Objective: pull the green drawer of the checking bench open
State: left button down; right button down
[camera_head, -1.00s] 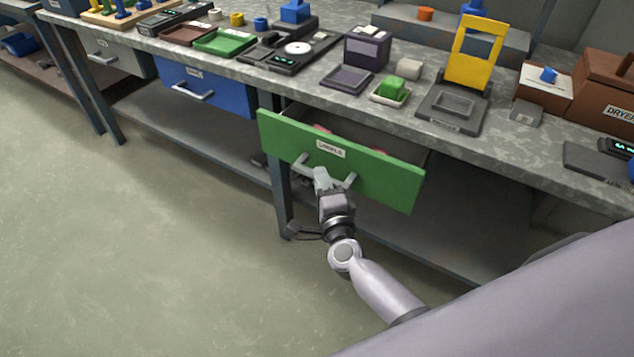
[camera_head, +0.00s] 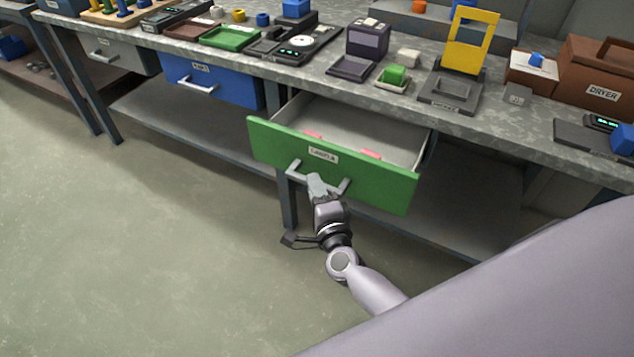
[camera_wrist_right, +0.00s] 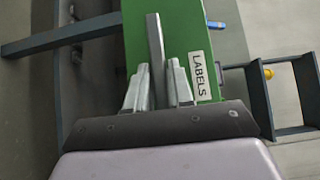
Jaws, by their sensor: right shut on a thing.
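The green drawer (camera_head: 385,183) of the checking bench (camera_head: 480,140) stands well out from under the worktop. Its pale inside shows, with pinkish things lying near the front panel. A label reading LABELS (camera_wrist_right: 196,76) is on the front. My right gripper (camera_head: 316,184) is at the drawer's grey bar handle (camera_head: 295,172). In the right wrist view its two fingers (camera_wrist_right: 159,88) are on either side of the handle bar (camera_wrist_right: 156,45), shut on it. My left gripper is not in view.
The blue drawer (camera_head: 225,92) and the grey drawer (camera_head: 118,54) to the left are shut. A bench leg (camera_head: 288,200) stands below the green drawer's left end. The floor (camera_head: 150,240) in front is clear.

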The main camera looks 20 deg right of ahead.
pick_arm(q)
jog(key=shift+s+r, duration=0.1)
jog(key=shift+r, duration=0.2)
pick_arm(e)
jog(key=shift+s+a, duration=1.05)
jog(key=shift+a, duration=0.25)
jog(key=c, duration=1.1)
grip_release()
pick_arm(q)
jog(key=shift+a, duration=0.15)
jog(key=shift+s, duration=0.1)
